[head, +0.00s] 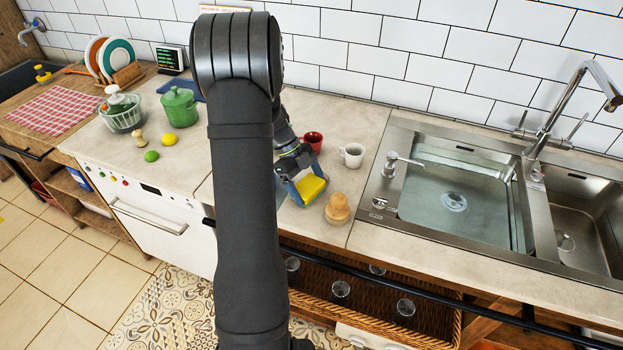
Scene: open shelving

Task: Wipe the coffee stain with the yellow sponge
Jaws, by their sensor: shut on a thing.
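My gripper (303,186) is over the counter to the right of my arm and is shut on the yellow sponge (311,187). The sponge is low over the counter; I cannot tell whether it touches the surface. No coffee stain shows in the head view; my arm and gripper hide part of the counter there. A white mug (352,155) and a red cup (313,141) stand just behind the sponge.
A round wooden item (337,208) stands close to the sponge at the counter's front edge. The sink (455,200) with its tap (566,110) is at the right. A green pot (180,107), lemon (170,139) and lime (151,156) are left of my arm.

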